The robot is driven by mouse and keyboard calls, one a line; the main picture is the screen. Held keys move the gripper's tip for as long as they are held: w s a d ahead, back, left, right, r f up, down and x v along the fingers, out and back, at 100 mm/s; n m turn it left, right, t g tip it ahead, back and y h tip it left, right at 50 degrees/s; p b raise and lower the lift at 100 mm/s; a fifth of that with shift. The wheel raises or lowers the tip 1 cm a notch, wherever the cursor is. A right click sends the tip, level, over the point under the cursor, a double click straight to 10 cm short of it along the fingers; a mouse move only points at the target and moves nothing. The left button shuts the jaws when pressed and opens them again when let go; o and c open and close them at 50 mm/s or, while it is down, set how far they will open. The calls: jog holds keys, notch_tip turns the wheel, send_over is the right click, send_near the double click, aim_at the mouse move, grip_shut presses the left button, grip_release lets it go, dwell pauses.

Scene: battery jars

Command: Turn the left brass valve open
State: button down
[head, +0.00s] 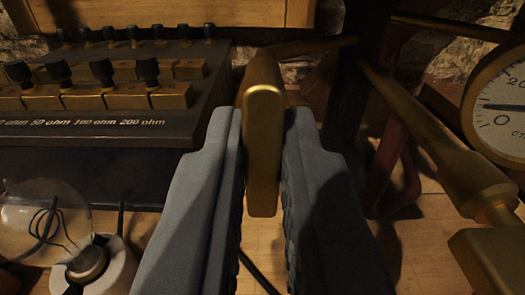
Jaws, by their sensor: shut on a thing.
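A brass lever handle (263,150) stands upright in the middle of the head view, its rounded end hanging down toward me. I take it as the left brass valve's handle. My gripper (263,215) is around it, one grey jaw on each side, and is shut on the handle. A thin brass rod runs from the handle's top toward a dark post at the right. The valve body behind the handle is hidden. A second brass fitting (470,180) lies at the right, apart from my gripper.
A black resistance box (90,150) with brass blocks and black plugs stands at the left. A glass bulb (45,220) in a white holder is at the lower left. A round dial gauge (505,105) is at the right. The wooden table (415,235) shows below.

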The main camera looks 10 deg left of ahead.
jog(key=c, duration=1.5)
grip_release()
jog(key=shift+s, duration=0.15)
jog(key=v, duration=1.7)
jog(key=shift+a+f, duration=0.1)
jog(key=shift+f, duration=0.05)
